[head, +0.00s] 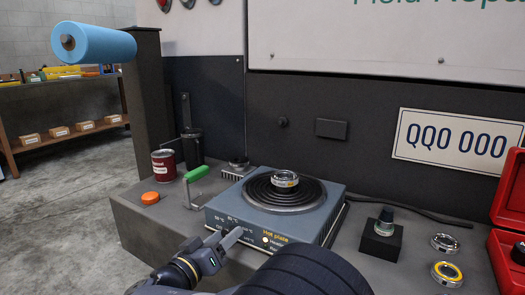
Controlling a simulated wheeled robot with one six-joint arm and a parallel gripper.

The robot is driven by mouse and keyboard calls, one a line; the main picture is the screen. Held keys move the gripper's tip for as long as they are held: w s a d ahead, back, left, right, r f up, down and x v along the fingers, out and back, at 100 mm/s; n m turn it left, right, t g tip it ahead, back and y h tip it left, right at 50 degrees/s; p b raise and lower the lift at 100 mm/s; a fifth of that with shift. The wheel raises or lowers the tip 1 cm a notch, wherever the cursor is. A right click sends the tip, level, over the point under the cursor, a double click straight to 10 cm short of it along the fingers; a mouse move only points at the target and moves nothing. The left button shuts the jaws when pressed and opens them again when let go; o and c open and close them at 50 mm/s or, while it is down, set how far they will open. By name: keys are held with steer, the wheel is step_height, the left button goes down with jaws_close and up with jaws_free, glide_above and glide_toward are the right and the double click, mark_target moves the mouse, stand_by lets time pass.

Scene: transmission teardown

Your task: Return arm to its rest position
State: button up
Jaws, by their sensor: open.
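My gripper (226,240) is in the lower middle of the head view, in front of the hot plate's left front corner. Its fingers point up and to the right, and I see nothing between them. My arm runs down to the bottom edge of the picture. The hot plate (333,217) is a blue-grey box with a round dark coil top, and a metal bearing ring (285,179) sits on the coil. Part of its front panel is hidden behind my arm.
Left of the hot plate are a green-handled tool (196,174), a red can (163,165) and an orange cap (150,198). To the right are a black block with a knob (381,240), two rings (446,273) and a red case (508,255). A blue roll (100,45) hangs upper left.

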steer(key=n, duration=0.3)
steer(key=shift+n, duration=0.4)
steer(key=shift+s+f, duration=0.1)
steer(key=shift+f, duration=0.05)
